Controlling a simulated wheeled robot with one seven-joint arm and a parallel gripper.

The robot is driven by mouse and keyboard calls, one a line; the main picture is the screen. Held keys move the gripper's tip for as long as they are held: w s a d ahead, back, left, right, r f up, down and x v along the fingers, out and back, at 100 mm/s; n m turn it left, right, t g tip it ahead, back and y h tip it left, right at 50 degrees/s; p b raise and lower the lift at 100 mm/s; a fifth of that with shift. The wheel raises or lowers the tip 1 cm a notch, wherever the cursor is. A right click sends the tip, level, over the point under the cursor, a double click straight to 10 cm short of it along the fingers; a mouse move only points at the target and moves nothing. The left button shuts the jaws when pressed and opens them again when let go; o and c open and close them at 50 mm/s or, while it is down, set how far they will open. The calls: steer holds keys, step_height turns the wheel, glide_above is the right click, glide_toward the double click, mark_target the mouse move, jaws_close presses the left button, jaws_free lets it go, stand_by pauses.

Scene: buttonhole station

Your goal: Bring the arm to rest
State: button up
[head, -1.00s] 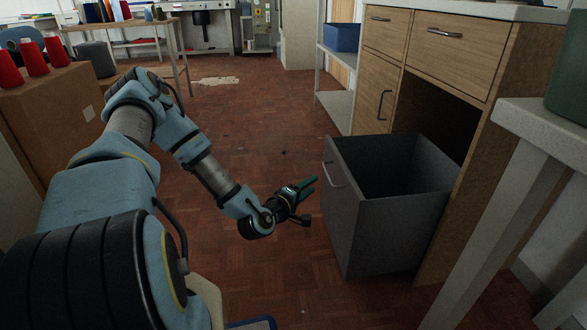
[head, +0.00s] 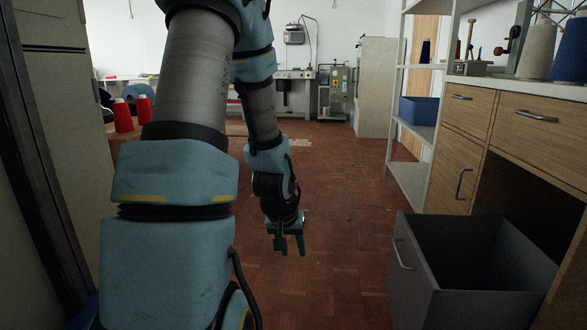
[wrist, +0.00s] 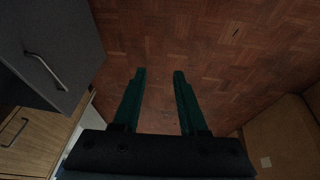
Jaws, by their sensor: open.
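My gripper (head: 290,246) hangs in front of me, pointing down over the wooden floor. In the wrist view its two green fingers (wrist: 158,78) are apart with only floor between them. It is open and empty and touches nothing that I can see. My arm is folded, with its upper links raised on the left of the head view.
A grey drawer (head: 440,300) stands pulled out of the wooden cabinet (head: 470,140) at right; it also shows in the wrist view (wrist: 50,45). A shelf with a blue bin (head: 417,110) is behind. Red spools (head: 123,115) sit at left. The floor (head: 335,190) between is clear.

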steer(key=s+a+r+g+y, duration=0.2)
steer(key=s+a+r, duration=0.4)
steer(key=s+r, duration=0.4)
step_height(320, 180, up, 34)
steer(key=p, duration=3.4)
steer(key=shift+a+n+p, duration=0.2)
steer(key=shift+n+p, duration=0.1)
steer(key=shift+p, duration=0.1)
